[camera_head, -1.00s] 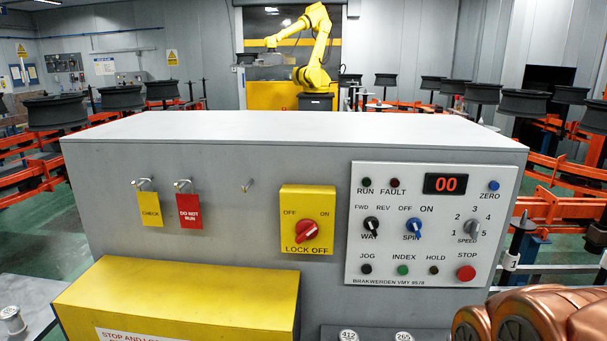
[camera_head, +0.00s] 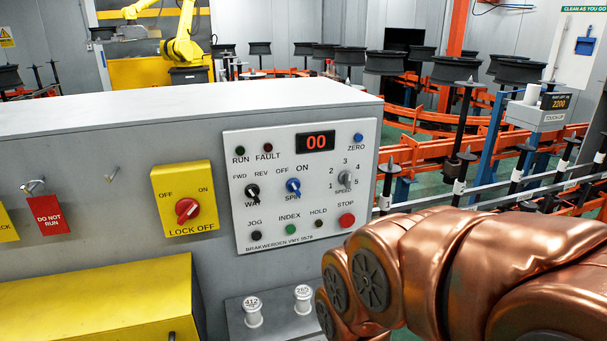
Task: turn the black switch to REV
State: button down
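The black switch (camera_head: 252,191) is a small round knob on the white control panel (camera_head: 262,226), above the label WAY, which it partly hides. FWD is printed at its upper left and REV at its upper right. Its pointer seems to lean toward FWD, but it is too small to be sure. My gripper is not in view. My copper-coloured arm fills the lower right, in front of the machine's right side and apart from the switch in the picture.
Beside the switch are a blue SPIN knob (camera_head: 293,186), a grey SPEED knob (camera_head: 345,178) and a red STOP button (camera_head: 346,220). A yellow lock-off box (camera_head: 183,194) with a red knob is left of the panel. Two white spools (camera_head: 252,311) (camera_head: 303,299) stand below.

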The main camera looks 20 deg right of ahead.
aim_at(252, 191)
jog(key=u, duration=0.55)
jog(key=k, duration=1.3)
jog(key=u, duration=1.35)
jog(key=i, duration=1.2)
jog(key=z, duration=0.7)
jog(key=i, duration=0.65)
jog(key=z, duration=0.7)
